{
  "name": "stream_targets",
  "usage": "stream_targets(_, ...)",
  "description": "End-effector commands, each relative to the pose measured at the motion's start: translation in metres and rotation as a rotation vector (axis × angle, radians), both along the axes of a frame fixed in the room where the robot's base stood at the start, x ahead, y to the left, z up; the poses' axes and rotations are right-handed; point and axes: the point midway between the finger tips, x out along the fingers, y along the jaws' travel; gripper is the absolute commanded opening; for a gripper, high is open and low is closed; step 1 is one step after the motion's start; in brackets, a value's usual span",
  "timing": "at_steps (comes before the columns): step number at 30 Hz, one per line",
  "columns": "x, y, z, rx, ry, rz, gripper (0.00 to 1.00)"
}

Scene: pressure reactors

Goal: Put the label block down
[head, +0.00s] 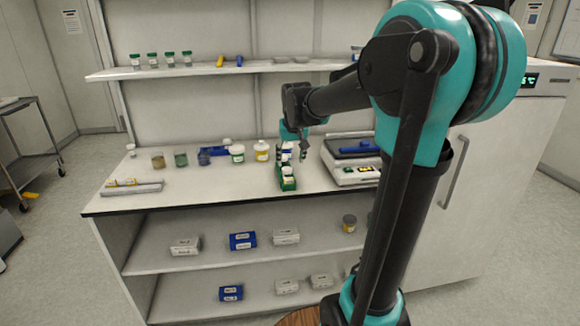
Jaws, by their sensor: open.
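My gripper (296,156) is open over the white bench top (225,189), at the end of my dark arm. A green block-like item (287,184) with a small white-topped piece on it stands just below and in front of the fingers. It may be the label block, but no label text is readable. A blue-and-white item (287,150) shows right beside the fingers. Whether the fingers touch either item cannot be told at this size.
Several small jars, including a yellow one (262,152), stand left of my gripper. A shelf (215,70) runs above. The bench's front-left area is mostly clear.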

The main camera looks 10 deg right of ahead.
Motion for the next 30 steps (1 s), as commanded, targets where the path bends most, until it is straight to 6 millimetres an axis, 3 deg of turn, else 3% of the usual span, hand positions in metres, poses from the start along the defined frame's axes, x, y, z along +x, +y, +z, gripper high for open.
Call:
stream_targets(4, -0.008, -0.001, 0.006, 0.000, 0.000, 0.000, 0.52)
stream_targets(8, -0.045, -0.010, -0.022, -0.001, 0.004, -0.001, 0.52)
stream_targets(15, -0.181, -0.034, -0.127, 0.003, 0.016, -0.004, 0.52)
stream_targets(19, -0.236, -0.039, -0.166, 0.002, 0.020, -0.003, 0.52)
stream_targets(23, -0.261, -0.041, -0.183, 0.003, 0.022, -0.002, 0.52)
stream_targets(30, -0.264, -0.040, -0.185, 0.004, 0.023, -0.001, 0.52)
